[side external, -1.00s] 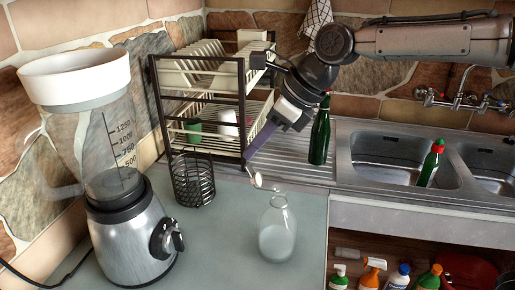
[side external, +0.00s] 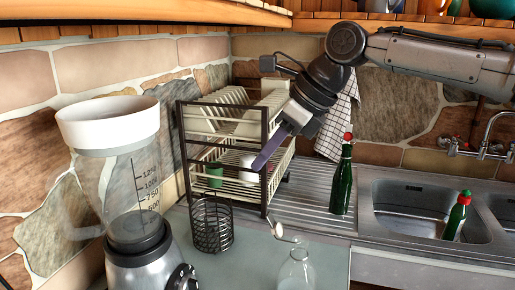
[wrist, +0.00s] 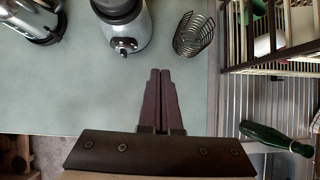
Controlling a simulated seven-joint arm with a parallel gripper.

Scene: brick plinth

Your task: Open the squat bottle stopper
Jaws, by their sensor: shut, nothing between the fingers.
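The squat bottle (side external: 297,272) is clear glass and stands on the counter at the bottom of the side view, its lower part cut off by the frame edge. Its small pale stopper (side external: 278,230) shows up and to the left of the bottle's mouth, apart from it and swung to the side. My gripper (side external: 259,167) is shut and empty, above and to the left of the stopper, with a clear gap between them. In the wrist view the purple fingers (wrist: 160,72) lie together over bare counter. The squat bottle is not visible in that view.
A blender (side external: 138,230) and a black wire basket (side external: 212,226) stand to the left. A dish rack (side external: 222,150) is behind my gripper. A green bottle (side external: 342,185) stands on the drainboard, left of the sink (side external: 405,205).

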